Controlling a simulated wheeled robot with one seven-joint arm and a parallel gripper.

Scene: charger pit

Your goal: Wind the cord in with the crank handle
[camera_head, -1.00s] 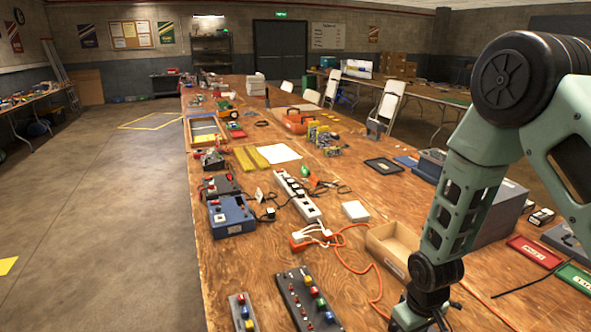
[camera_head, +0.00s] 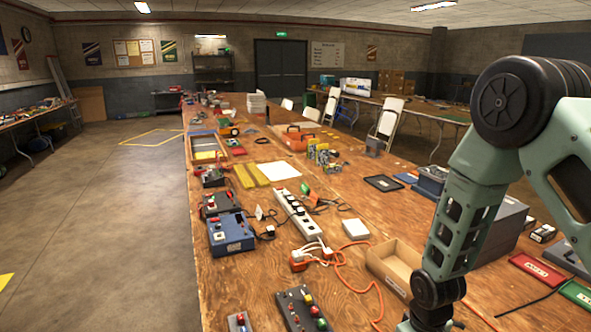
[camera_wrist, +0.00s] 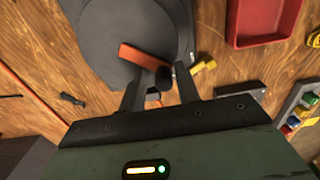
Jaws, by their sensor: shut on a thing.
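In the wrist view, a dark grey round reel (camera_wrist: 108,38) lies on the wooden bench. An orange crank arm (camera_wrist: 143,57) crosses its face. A dark crank handle (camera_wrist: 163,76) stands at the arm's right end. My gripper (camera_wrist: 160,72) has its two fingers on either side of this handle and is shut on it. An orange cord (camera_head: 347,283) runs in loops over the bench in the head view. An orange strip, likely cord, shows at the left of the wrist view (camera_wrist: 32,95). The reel and my fingers are out of the head view.
A power strip (camera_head: 293,214), an open cardboard box (camera_head: 388,262) and a button panel (camera_head: 301,309) lie near the cord. A red tray (camera_wrist: 262,22) is right of the reel. A small yellow piece (camera_wrist: 203,67) lies close to my right finger.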

